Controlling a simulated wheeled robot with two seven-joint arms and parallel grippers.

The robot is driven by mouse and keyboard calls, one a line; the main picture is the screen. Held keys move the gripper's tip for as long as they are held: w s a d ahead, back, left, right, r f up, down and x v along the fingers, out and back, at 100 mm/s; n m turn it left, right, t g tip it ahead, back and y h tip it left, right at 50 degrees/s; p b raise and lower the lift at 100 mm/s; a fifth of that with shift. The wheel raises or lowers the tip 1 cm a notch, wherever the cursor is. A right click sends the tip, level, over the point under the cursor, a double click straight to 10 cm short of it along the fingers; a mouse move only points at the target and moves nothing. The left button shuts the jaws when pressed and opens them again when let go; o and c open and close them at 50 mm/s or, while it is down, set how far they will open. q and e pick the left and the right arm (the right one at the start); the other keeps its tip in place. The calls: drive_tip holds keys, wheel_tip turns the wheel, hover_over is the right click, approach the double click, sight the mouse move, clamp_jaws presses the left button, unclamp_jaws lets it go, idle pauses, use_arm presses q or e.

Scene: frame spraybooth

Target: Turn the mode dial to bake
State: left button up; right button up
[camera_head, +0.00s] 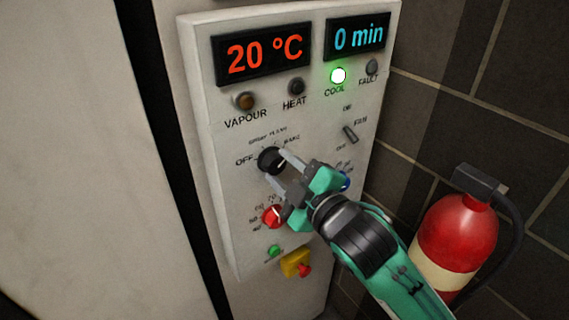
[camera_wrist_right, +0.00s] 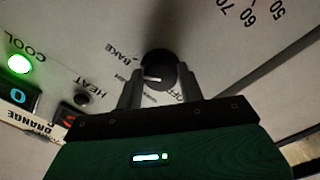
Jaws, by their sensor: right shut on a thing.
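The black mode dial (camera_head: 268,158) is on the pale control panel (camera_head: 222,185), with OFF at its left and BAKE at its upper right. My right gripper (camera_head: 274,163) comes in from the lower right and is shut on the dial. In the right wrist view, the two fingers of the gripper (camera_wrist_right: 159,75) flank the dial (camera_wrist_right: 158,62). Its white pointer mark shows there, lying roughly sideways between the BAKE and OFF lettering; the exact position is hard to tell. The fingers hide part of the dial's rim and some labels. My left gripper is not in view.
A red knob (camera_head: 272,216), green button (camera_head: 273,251) and yellow-based red button (camera_head: 296,263) are below the dial. A fan switch (camera_head: 350,134) is to its right. The COOL lamp (camera_head: 338,76) glows green. A fire extinguisher (camera_head: 456,240) stands at the right.

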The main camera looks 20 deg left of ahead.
drive_tip(key=shift+m+p, duration=0.3)
drive_tip(key=shift+m, duration=0.5)
drive_tip(key=shift+f, duration=0.1)
drive_tip(key=o, duration=1)
drive_tip(key=shift+c, duration=0.2)
drive_tip(key=v, duration=1.3)
drive_tip(key=shift+s+d, duration=0.25)
drive_tip(key=shift+d, duration=0.05)
